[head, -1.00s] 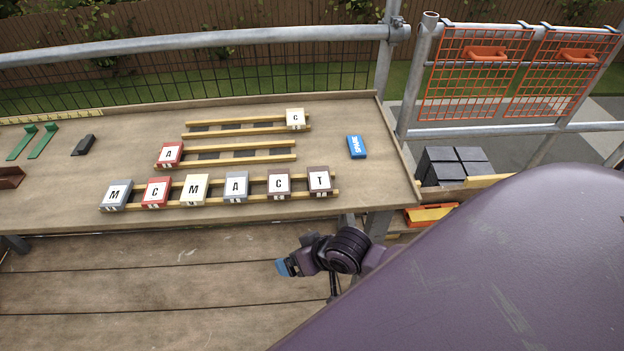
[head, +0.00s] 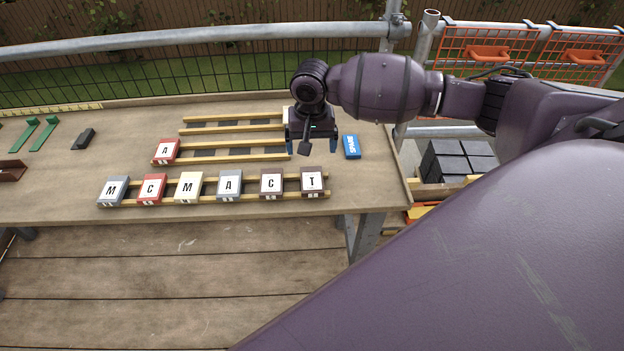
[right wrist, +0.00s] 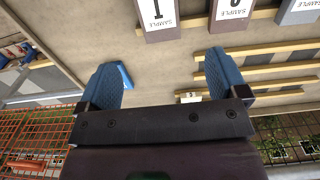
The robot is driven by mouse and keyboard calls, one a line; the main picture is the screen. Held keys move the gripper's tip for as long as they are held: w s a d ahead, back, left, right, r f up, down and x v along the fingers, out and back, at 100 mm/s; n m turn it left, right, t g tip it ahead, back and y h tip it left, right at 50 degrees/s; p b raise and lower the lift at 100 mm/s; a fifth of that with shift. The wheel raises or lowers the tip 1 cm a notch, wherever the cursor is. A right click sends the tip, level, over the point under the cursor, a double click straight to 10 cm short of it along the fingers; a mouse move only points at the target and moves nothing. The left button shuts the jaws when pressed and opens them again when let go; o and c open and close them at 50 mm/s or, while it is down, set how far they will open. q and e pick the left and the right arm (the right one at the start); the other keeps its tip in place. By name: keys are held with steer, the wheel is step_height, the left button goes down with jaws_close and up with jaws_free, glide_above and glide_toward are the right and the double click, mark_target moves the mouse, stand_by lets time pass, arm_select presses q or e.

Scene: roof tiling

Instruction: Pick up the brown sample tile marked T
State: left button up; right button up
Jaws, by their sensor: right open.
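The brown sample tile marked T (head: 313,181) lies at the right end of the front row, across wooden battens. In the right wrist view the T tile (right wrist: 157,16) is upside down at the top edge, its letter partly cut off. My right gripper (head: 311,138) is above the table behind the T tile, apart from it. In the right wrist view its blue fingers (right wrist: 165,72) are spread wide with nothing gripped between them. My left gripper is in neither current view.
The brown C tile (head: 271,183) is left of T, with several lettered tiles beyond. The red A tile (head: 165,151) sits on the middle battens. A blue SPARE block (head: 351,147) lies right of my gripper. The cream C tile (right wrist: 191,97) is mostly hidden behind the gripper.

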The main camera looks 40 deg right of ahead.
glide_above(312, 178)
steer(key=f, duration=0.3)
steer(key=f+b, duration=0.1)
steer(key=f, duration=0.1)
steer(key=shift+w+d+f, duration=0.15)
steer(key=shift+w+f, duration=0.1)
steer(key=shift+w, duration=0.05)
steer(key=shift+s+f+b, duration=0.15)
steer(key=shift+f+b, duration=0.05)
steer(key=shift+f, duration=1.15)
steer(key=shift+s+f+b, duration=0.1)
steer(key=shift+f+b, duration=0.05)
steer(key=shift+f, duration=1.15)
steer(key=shift+r, duration=0.1)
steer(key=c, duration=1)
steer(key=shift+c, duration=0.5)
